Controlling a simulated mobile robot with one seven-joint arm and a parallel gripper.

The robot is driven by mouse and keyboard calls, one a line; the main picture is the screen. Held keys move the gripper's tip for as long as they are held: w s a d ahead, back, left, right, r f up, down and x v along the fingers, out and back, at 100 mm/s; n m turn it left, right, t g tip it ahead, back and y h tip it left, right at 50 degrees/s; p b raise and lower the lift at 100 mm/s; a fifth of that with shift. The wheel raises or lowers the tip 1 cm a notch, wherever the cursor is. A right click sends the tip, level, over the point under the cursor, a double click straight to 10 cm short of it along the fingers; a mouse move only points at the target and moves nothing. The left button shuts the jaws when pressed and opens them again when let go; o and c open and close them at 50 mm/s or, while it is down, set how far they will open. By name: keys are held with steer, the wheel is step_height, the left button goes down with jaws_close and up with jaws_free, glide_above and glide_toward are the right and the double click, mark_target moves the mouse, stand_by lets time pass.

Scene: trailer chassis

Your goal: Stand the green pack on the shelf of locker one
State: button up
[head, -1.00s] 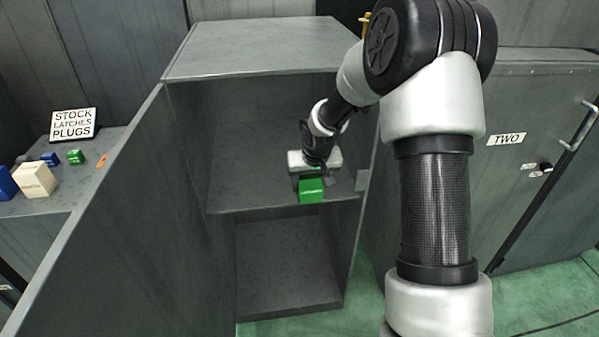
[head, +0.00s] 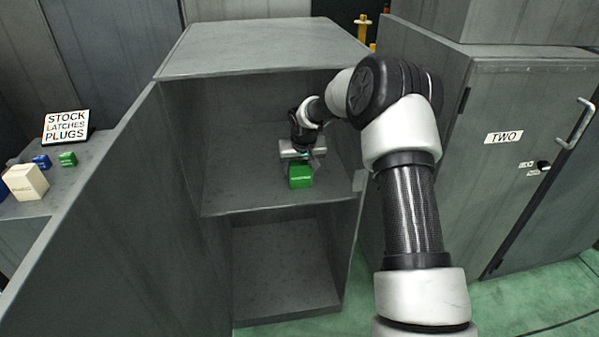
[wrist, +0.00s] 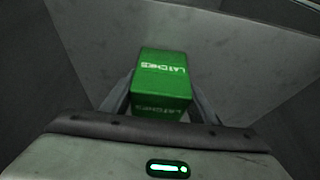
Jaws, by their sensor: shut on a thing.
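The green pack (head: 300,178) is inside the open locker, at the level of its middle shelf (head: 245,196). My gripper (head: 300,163) reaches in from the right and is shut on the pack. In the wrist view the pack (wrist: 162,78) sits between my two fingers (wrist: 160,104), with white "LATCHES" lettering on it. The pack looks upright. I cannot tell whether its base touches the shelf or is slightly above it.
The locker's open door (head: 110,215) stands on the left. Locker TWO (head: 520,170) is shut on the right. A side counter (head: 95,160) holds a STOCK LATCHES PLUGS sign (head: 66,127), a cream box (head: 26,182) and small blue and green packs. The shelf around the pack is clear.

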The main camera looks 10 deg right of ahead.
mark_target(300, 164)
steer(key=shift+f, duration=0.2)
steer(key=o, duration=1.2)
steer(key=shift+r, duration=0.1)
steer(key=shift+r, duration=0.4)
steer(key=p+v, duration=0.1)
steer(key=v, duration=0.6)
steer(key=shift+s+p, duration=0.15)
steer(key=shift+p, duration=0.2)
